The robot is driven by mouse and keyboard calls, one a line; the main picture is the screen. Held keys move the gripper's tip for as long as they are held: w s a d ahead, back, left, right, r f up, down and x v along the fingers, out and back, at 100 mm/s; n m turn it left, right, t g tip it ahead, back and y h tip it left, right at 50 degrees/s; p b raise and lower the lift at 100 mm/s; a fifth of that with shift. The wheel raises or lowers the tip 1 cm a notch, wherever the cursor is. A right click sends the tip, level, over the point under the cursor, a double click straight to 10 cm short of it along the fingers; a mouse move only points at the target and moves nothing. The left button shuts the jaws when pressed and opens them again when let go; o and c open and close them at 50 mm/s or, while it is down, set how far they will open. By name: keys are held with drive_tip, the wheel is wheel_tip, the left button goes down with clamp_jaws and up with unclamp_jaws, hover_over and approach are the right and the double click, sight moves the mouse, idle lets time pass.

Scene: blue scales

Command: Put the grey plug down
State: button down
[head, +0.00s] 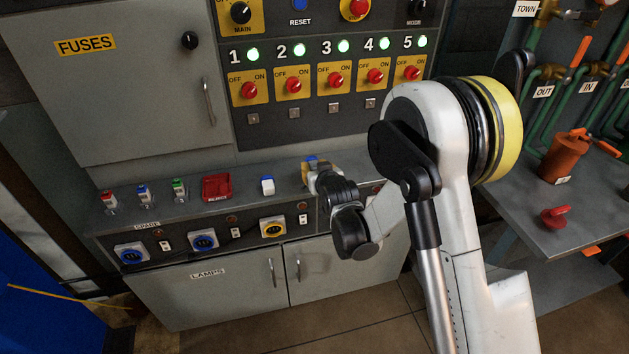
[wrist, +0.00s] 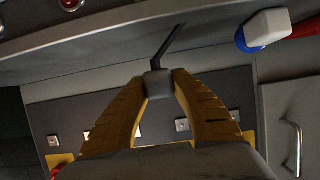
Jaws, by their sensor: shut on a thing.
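In the wrist view, the grey plug (wrist: 158,85) is a small dark grey block with a thin black stem or cord running up and right from it, over the grey shelf. My gripper (wrist: 157,88) has its yellow fingers closed on the plug's two sides. In the head view, my gripper (head: 314,168) is over the back of the shelf, right of a white and blue plug (head: 267,186). The grey plug cannot be made out there. Whether it touches the shelf cannot be told.
The switch panel (head: 327,100) rises behind. Sockets (head: 203,240) line the front below. Bare shelf shows between the items.

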wheel_tip(320, 180, down, 4)
drive_tip(key=shift+f+b, duration=0.1)
drive_tip(key=shift+b, duration=1.1)
drive_tip(key=c, duration=1.2)
unclamp_jaws()
